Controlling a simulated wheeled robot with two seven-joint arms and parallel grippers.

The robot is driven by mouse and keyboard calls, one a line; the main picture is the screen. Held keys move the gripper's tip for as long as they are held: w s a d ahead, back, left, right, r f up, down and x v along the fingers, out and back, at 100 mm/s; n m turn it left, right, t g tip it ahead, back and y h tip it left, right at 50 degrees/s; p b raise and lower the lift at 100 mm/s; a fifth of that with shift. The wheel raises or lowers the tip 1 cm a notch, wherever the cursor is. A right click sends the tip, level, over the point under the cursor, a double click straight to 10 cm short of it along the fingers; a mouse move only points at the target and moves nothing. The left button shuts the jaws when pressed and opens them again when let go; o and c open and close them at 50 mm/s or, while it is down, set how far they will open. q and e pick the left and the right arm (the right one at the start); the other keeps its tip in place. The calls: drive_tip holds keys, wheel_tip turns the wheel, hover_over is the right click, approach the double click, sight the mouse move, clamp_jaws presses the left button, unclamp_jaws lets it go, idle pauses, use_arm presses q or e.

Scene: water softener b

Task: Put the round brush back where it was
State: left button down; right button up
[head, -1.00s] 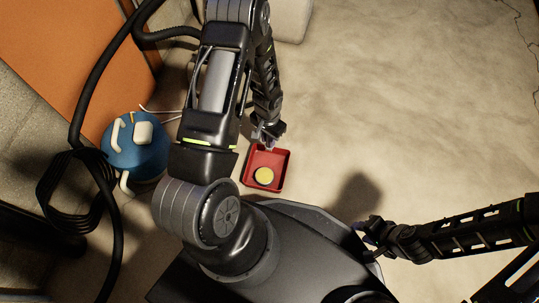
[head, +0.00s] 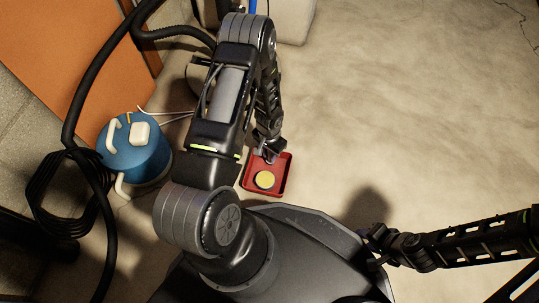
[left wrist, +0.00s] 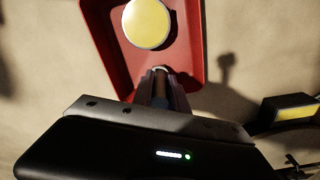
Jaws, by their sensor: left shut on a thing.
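My left gripper (head: 269,157) reaches down over the far part of a shallow red tray (head: 286,176). A round yellow disc with a pale rim (head: 265,179) lies in the tray, apart from the fingers in the left wrist view (left wrist: 148,22). My right gripper (head: 372,238) is at the lower right, its jaws unclear.
A blue round canister (head: 140,160) with pale handles stands left of my left arm. An orange panel (head: 70,50) is at the upper left. The floor (head: 430,110) to the right is clear.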

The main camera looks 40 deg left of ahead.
use_arm(q)
drive_tip(key=shift+f, duration=0.15)
drive_tip(key=c, duration=1.3)
unclamp_jaws()
wheel_tip(320, 180, up, 12)
drive_tip(key=p, duration=0.6)
drive_tip(key=shift+r, duration=0.2)
